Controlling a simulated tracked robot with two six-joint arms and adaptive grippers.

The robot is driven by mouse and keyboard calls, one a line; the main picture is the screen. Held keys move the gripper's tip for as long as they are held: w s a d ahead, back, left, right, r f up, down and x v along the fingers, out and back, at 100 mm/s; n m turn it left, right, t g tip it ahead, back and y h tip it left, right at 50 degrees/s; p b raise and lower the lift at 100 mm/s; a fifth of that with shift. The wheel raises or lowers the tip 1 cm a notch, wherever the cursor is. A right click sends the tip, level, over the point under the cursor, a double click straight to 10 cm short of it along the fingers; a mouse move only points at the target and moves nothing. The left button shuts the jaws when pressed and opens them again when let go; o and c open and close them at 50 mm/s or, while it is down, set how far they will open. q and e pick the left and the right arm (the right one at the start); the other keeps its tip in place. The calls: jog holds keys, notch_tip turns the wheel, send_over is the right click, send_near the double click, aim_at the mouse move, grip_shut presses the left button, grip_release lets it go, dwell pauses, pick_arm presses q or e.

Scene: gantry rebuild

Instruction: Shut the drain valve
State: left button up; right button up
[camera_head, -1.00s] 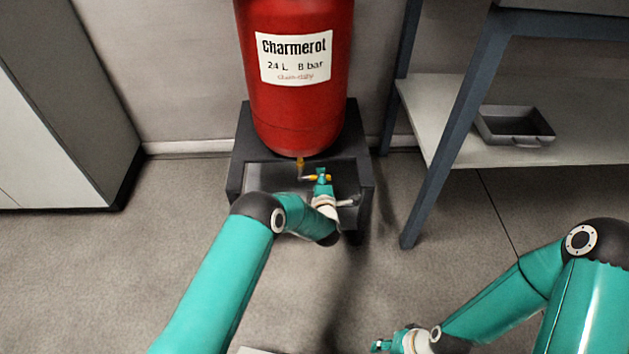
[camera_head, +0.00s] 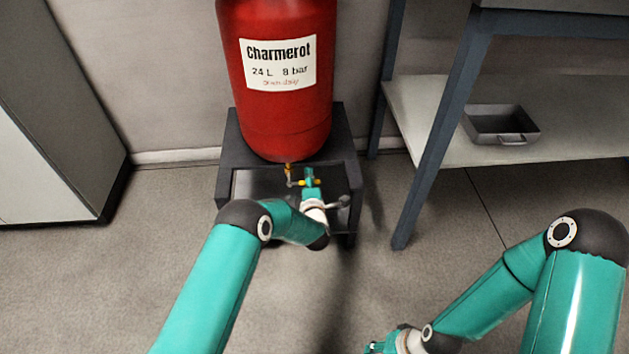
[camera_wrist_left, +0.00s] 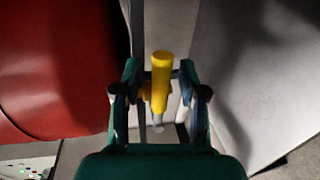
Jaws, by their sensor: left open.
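The red tank (camera_head: 285,115) with the Charmerot label stands on a dark stand (camera_head: 345,165). A small brass drain valve (camera_head: 289,172) hangs under the tank, with a yellow lever (camera_head: 299,183) pointing to the right. My left gripper (camera_head: 312,180) is at the lever's right end. In the left wrist view the yellow lever (camera_wrist_left: 161,72) lies between the two fingers of my open left gripper (camera_wrist_left: 159,85), and I see no clear grip on it. My right gripper (camera_head: 372,348) is low at the bottom edge, partly cut off, well away from the valve.
A workbench with a blue-grey leg (camera_head: 440,130) and a lower shelf (camera_head: 560,130) stands at the right. A grey tray (camera_head: 500,125) sits on that shelf. A grey cabinet (camera_head: 75,120) is at the left. The floor (camera_head: 130,270) at the front left is clear.

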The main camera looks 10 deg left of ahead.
pick_arm(q)
jog(key=shift+s, duration=0.1)
jog(key=v, duration=1.2)
jog(key=shift+f, duration=0.1)
